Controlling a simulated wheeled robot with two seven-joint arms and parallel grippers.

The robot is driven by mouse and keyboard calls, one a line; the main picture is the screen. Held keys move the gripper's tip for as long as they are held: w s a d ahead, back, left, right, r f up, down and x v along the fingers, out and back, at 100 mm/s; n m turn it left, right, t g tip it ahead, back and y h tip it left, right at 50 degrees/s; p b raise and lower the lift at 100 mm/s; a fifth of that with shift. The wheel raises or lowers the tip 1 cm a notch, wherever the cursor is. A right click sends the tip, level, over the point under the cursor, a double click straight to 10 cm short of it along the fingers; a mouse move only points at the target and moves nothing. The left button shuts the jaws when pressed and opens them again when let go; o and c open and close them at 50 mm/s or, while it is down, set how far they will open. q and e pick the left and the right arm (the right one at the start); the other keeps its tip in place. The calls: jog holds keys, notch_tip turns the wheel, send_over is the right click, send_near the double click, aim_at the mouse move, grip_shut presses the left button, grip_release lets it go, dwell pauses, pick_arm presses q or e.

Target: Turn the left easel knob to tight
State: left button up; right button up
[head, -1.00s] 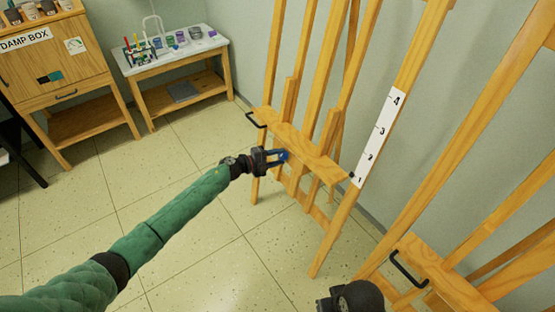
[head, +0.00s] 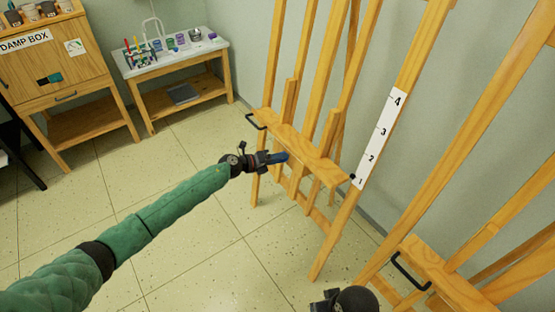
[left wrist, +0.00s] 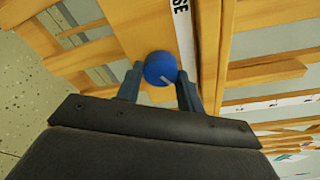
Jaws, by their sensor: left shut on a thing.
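The blue round knob (left wrist: 160,68) sits on the wooden left easel (head: 320,163), with a short white mark on its face near the lower right in the left wrist view. My left gripper (left wrist: 160,84) is shut on the knob, one finger on each side of it. In the head view, this left gripper (head: 280,157) reaches the front of the easel's ledge and hides most of the knob. A white strip (left wrist: 182,25) beside the knob shows letters ending in "SE". A dark part of my right arm shows at the bottom edge of the head view; its fingers cannot be made out.
A second easel (head: 445,270) with a black handle stands at the right. A numbered white scale (head: 380,138) is on the left easel's right leg. A damp box cabinet (head: 55,65) and a small table (head: 180,58) stand at the back left. The tiled floor between is clear.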

pick_arm(q)
jog(key=shift+s+f, duration=0.1)
dwell(0.3)
jog(key=o, duration=0.8)
jog(key=shift+o, duration=0.8)
pick_arm(e)
jog(key=shift+s+d+f, duration=0.1)
jog(key=shift+s, duration=0.05)
pick_arm(q)
jog(key=b+v, duration=0.1)
jog(key=v, duration=0.6)
jog(key=shift+a, duration=0.3)
pick_arm(e)
jog(key=shift+w+a+f, duration=0.5)
jog(key=shift+a+f, duration=0.25)
jog(key=shift+a, duration=0.1)
